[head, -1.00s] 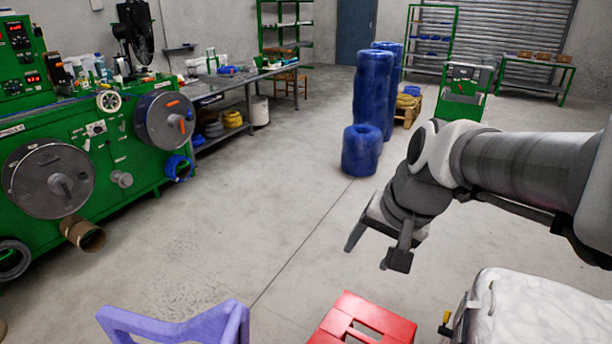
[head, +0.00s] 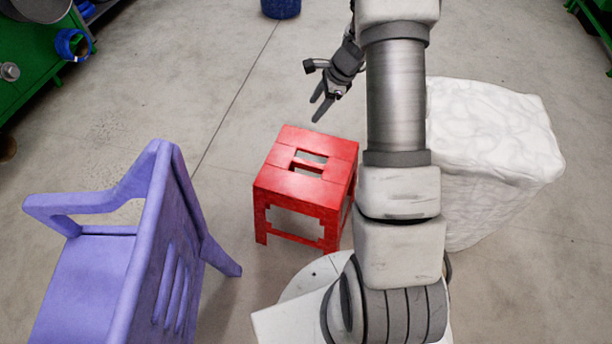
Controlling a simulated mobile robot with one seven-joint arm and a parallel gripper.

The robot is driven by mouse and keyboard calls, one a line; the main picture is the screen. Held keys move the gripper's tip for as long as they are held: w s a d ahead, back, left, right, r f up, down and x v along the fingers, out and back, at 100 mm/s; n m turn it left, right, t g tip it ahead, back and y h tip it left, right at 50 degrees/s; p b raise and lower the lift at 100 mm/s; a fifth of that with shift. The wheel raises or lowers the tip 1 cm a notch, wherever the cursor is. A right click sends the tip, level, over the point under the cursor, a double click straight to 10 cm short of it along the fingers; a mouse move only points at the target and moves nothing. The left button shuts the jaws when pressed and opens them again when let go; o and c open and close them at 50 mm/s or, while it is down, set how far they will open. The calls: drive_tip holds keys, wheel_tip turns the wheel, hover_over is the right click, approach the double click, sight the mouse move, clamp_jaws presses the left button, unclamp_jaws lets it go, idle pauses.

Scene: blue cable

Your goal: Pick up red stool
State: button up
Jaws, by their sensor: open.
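The red stool (head: 322,188) stands upright on the grey floor near the middle of the head view. Its flat top has slots in the centre, and its legs show below. My gripper (head: 318,106) is beyond the stool's far edge in the picture, apart from it and seemingly above the floor. Its two fingers are spread and empty, pointing down and left. My arm comes down the right of the stool and hides the floor there.
A purple chair (head: 95,280) stands close to the left of the stool. A white wrapped block (head: 490,150) stands to the right, behind my arm. A blue roll (head: 281,8) and green machine (head: 30,80) are farther off.

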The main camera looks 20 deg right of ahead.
drive_tip(key=d+f+m+b, duration=0.1)
drive_tip(key=d+f+m, duration=0.1)
drive_tip(key=f, duration=0.6)
drive_tip(key=d+f+m+b, duration=0.2)
drive_tip(key=d+f+m, duration=0.1)
drive_tip(key=f, duration=0.6)
drive_tip(key=b, duration=0.3)
approach(310, 163)
drive_tip(key=x, duration=0.5)
drive_tip(key=shift+f, duration=0.2)
drive_tip(key=shift+b+x, duration=1.25)
drive_tip(key=shift+x, duration=1.7)
drive_tip(key=shift+a, duration=0.1)
drive_tip(key=shift+f+b, duration=0.2)
drive_tip(key=shift+b, duration=0.15)
clamp_jaws()
